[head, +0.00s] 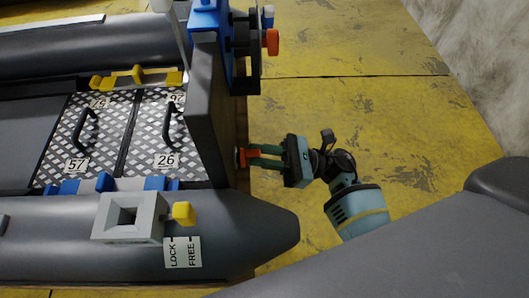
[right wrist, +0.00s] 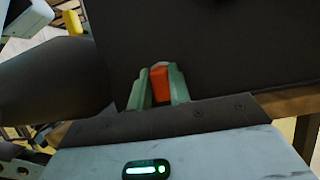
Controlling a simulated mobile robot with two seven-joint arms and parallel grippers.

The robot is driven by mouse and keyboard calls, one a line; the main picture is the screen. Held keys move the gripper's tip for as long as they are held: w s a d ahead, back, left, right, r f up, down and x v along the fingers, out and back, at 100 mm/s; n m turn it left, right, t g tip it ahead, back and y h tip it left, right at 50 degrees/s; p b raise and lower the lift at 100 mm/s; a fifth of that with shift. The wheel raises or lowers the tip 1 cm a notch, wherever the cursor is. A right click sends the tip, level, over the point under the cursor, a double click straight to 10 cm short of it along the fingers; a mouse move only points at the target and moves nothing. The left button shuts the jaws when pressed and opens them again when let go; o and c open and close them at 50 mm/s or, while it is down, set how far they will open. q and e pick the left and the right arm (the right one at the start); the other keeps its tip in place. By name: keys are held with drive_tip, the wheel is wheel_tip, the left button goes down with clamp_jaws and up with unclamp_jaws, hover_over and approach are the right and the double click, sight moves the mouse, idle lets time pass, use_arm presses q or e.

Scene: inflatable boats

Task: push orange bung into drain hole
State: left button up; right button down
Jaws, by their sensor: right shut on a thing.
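The orange bung (head: 251,156) is between the fingers of my right gripper (head: 262,157), close against the outer face of the boat's dark transom (head: 209,115). My right gripper is shut on the bung. In the right wrist view the bung (right wrist: 160,84) shows between the green fingertips (right wrist: 158,88), in front of the dark board. A small pale round fitting (head: 239,155) shows at the transom beside the bung. The drain hole itself is hidden behind the bung and fingers, so I cannot tell how far in the bung sits. My left gripper is not in view.
A blue and black motor bracket (head: 238,45) with an orange knob stands above on the transom. The grey boat tube (head: 150,245) carries a grey block (head: 128,217) and a LOCK/FREE label. Another dark tube (head: 430,250) lies at lower right. Yellow floor (head: 400,110) is clear at right.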

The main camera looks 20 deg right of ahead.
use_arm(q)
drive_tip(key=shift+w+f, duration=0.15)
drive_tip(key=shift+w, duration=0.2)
use_arm(e)
drive_tip(key=shift+w+a, duration=0.1)
drive_tip(key=shift+a, duration=0.3)
drive_tip(key=c, duration=1.2)
unclamp_jaws()
use_arm(q)
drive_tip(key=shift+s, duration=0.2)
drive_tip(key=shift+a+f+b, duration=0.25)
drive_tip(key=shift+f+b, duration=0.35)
drive_tip(key=shift+b, duration=0.2)
use_arm(e)
drive_tip(key=v, duration=0.7)
drive_tip(key=shift+d+f, duration=0.15)
drive_tip(key=shift+d, duration=0.2)
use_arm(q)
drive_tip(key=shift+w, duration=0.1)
